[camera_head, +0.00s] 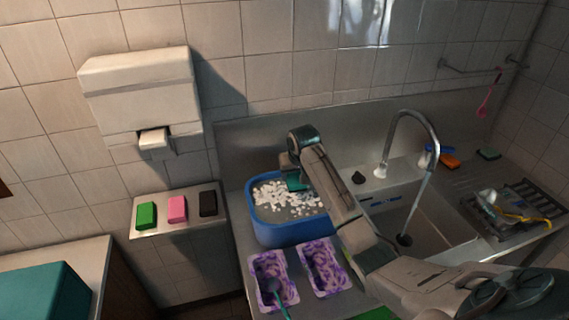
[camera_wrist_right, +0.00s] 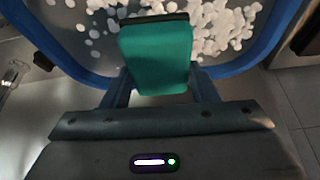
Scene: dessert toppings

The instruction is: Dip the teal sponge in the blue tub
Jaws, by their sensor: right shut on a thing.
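The blue tub (camera_head: 290,234) stands on the steel counter left of the sink, holding clear liquid and many white bits. My right gripper (camera_head: 293,172) reaches over the tub from the right. In the right wrist view, my right gripper (camera_wrist_right: 158,92) is shut on the teal sponge (camera_wrist_right: 155,50), whose block shape sticks out over the white bits, inside the tub's blue rim (camera_wrist_right: 52,45). A small part of the sponge (camera_head: 297,184) shows in the head view. I cannot tell whether it touches the liquid. My left gripper is not in view.
Two purple-patterned trays (camera_head: 262,265) (camera_head: 316,252) sit in front of the tub, one with a teal-handled tool (camera_head: 273,289). The faucet (camera_head: 437,150) and sink (camera_head: 425,232) are at the right. Green (camera_head: 146,215), pink (camera_head: 177,209) and black (camera_head: 208,203) blocks lie on a left shelf.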

